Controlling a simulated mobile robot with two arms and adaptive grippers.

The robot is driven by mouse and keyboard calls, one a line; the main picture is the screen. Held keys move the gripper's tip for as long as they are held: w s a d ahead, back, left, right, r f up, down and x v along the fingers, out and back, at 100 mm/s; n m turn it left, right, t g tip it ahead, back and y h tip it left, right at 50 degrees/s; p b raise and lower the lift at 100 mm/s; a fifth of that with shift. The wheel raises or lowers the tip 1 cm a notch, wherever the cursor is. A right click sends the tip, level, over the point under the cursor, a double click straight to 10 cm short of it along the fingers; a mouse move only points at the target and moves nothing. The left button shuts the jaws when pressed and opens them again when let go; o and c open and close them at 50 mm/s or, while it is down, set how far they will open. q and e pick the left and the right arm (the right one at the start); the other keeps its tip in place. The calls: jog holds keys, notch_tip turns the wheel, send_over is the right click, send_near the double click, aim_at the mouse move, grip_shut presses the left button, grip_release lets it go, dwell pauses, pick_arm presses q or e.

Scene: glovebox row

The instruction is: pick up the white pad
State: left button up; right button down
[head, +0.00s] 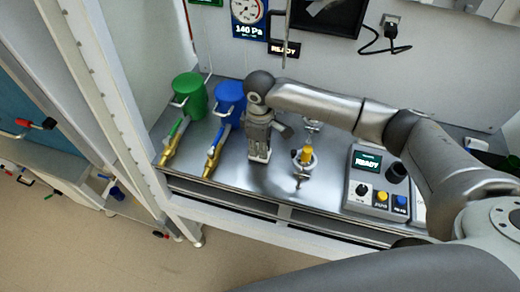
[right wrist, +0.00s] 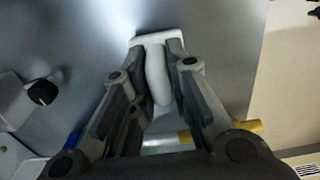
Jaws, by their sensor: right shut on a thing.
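My right gripper (head: 260,157) reaches down to the steel bench, left of a small metal fixture with a yellow middle. In the right wrist view its two fingers (right wrist: 157,52) are closed on a white pad (right wrist: 157,78). The pad shows as a pale, rounded piece between the fingers, with a wider white edge at the fingertips. In the head view the gripper hides most or all of the pad. I cannot tell whether the pad touches the bench. My left gripper is in neither view.
A green canister (head: 190,94) and a blue canister (head: 230,97) stand left of the gripper, with brass-ended tools before them. The yellow-centred fixture (head: 306,156) is close on the right. A control box (head: 378,182) with knobs stands farther right. The bench's front edge is near.

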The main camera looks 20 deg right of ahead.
jog(key=s+a+r+b, duration=0.2)
jog(key=s+a+r, duration=0.1)
jog(key=a+r, duration=0.3)
jog(key=s+a+r+b, duration=0.2)
jog(key=s+a+r, duration=0.1)
jog(key=a+r, duration=0.3)
jog(key=shift+s+a, duration=0.2)
jog(key=shift+s, duration=0.05)
jog(key=c, duration=1.9)
grip_release()
grip_shut()
jog(key=s+d+f+m, duration=0.1)
jog(key=s+d+m, duration=0.2)
jog(key=d+m, duration=0.2)
jog(key=s+d+f+m, duration=0.1)
jog(key=s+d+m, duration=0.3)
jog(key=d, duration=0.7)
jog(key=shift+s+d+f+m, duration=0.15)
jog(key=shift+s+d+m, duration=0.1)
jog(key=shift+m, duration=0.85)
